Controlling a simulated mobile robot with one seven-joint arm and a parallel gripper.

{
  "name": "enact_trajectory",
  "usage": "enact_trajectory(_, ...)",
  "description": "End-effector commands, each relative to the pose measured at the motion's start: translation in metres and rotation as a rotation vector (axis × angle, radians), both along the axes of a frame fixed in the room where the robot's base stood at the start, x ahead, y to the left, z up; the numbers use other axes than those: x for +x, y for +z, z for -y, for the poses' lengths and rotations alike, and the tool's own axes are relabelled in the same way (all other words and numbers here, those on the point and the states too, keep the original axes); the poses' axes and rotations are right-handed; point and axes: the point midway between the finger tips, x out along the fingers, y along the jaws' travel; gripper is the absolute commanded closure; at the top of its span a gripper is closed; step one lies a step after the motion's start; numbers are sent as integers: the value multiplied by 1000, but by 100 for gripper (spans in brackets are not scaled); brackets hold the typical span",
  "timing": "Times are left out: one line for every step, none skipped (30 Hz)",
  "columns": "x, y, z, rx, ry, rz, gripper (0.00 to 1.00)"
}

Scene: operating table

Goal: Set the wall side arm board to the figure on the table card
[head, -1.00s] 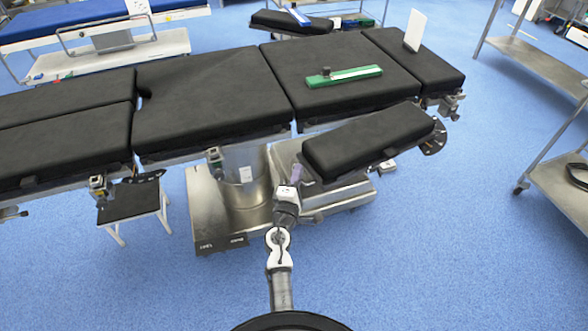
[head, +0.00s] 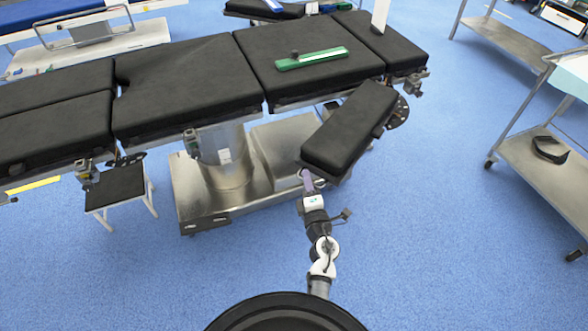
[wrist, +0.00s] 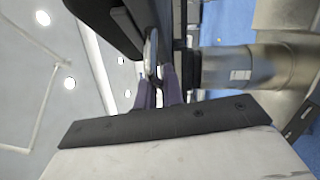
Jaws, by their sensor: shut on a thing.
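The near black padded arm board (head: 350,127) slants out from the table's side, with its inner end by a dark, holed disc (head: 398,112) on the rail. My gripper (head: 307,177) is at the board's free end and shut on it. In the wrist view, its two purple fingers (wrist: 160,88) close on a part at the board's edge; the exact grip is partly hidden. A white card (head: 380,15) stands on the table's end section; its figure cannot be read. A second arm board (head: 262,9) shows at the table's far side. A green bar tool (head: 311,58) lies on the table.
The black operating table (head: 185,85) stands on a steel base (head: 215,185). A step stool (head: 118,190) stands at its near side, left. A steel trolley (head: 550,165) stands to the right. Blue floor is clear between board and trolley.

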Motion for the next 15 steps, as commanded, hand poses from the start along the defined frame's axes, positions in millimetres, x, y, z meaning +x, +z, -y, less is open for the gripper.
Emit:
enact_trajectory(-6,4,17,-1,2,-1,100)
enact_trajectory(-9,5,21,-1,16,0,100)
enact_trajectory(-13,5,28,-1,34,1,100)
enact_trajectory(-16,5,32,-1,47,2,100)
enact_trajectory(-19,5,37,-1,59,3,100)
enact_trajectory(-23,5,43,-2,73,4,100)
enact_trajectory(-25,5,47,-1,86,5,100)
enact_trajectory(-27,5,52,-2,96,5,100)
enact_trajectory(-30,4,56,-2,109,6,100)
enact_trajectory(-32,5,60,-3,118,7,100)
enact_trajectory(-34,5,63,-3,127,8,100)
enact_trajectory(-36,5,68,-3,139,7,100)
enact_trajectory(-38,5,70,-3,147,7,100)
enact_trajectory(-39,5,73,-2,152,8,100)
enact_trajectory(-41,5,76,-3,162,7,100)
